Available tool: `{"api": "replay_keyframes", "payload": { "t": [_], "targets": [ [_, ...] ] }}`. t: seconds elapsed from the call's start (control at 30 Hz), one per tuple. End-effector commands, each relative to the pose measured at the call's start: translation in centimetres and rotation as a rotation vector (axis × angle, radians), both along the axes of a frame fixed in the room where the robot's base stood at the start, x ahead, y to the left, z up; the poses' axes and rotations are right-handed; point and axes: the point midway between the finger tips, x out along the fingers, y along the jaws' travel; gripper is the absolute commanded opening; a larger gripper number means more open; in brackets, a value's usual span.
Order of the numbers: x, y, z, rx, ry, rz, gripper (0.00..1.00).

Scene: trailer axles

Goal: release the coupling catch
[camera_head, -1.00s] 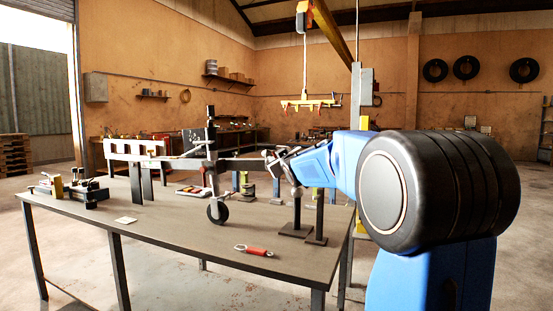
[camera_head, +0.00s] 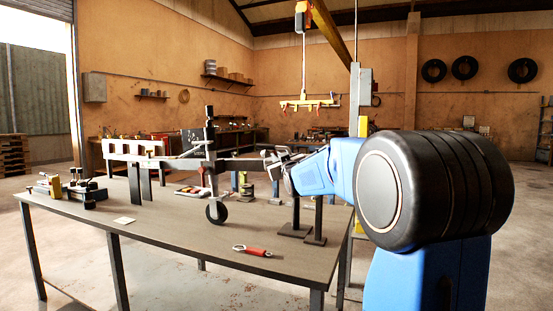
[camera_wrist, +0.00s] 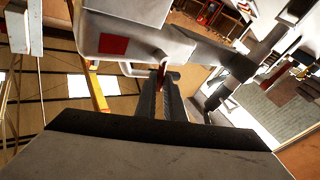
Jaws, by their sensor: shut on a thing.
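The trailer drawbar (camera_head: 243,165) runs level above the bench, with its coupling end at my gripper (camera_head: 272,157). In the wrist view the coupling (camera_wrist: 140,38) is a pale grey housing with a red patch, close in front of my gripper (camera_wrist: 161,78). The two dark fingers are close together, shut on a small reddish-brown part at the coupling, which looks like the coupling catch (camera_wrist: 162,70). Most of the catch is hidden by the fingers and housing. In the head view my wrist covers part of the coupling.
The bench (camera_head: 170,245) carries a red-handled tool (camera_head: 252,250), a jockey wheel (camera_head: 216,210) under the drawbar, dark stands (camera_head: 318,215) near the coupling and a clamp fixture (camera_head: 85,190) at left. A yellow hoist beam (camera_head: 307,103) hangs behind. The bench front is mostly clear.

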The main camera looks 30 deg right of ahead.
Motion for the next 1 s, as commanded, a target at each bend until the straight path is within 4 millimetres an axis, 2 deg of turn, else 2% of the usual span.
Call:
{"api": "replay_keyframes", "payload": {
  "t": [0.17,0.2,0.27,0.67,0.77,1.0],
  "targets": [
    [0.0,0.0,0.0,0.0,0.001,0.0,0.0],
    [0.0,0.0,0.0,0.0,0.001,0.0,0.16],
    [0.0,0.0,0.0,0.0,0.001,0.0,0.27],
    [-0.5,0.1,-0.1,-0.001,0.001,0.0,0.27],
    [-1.5,0.3,-0.1,-0.001,0.0,0.0,0.27],
    [-5.4,1.3,-0.7,-0.001,0.0,0.0,0.27]
  ]
}}
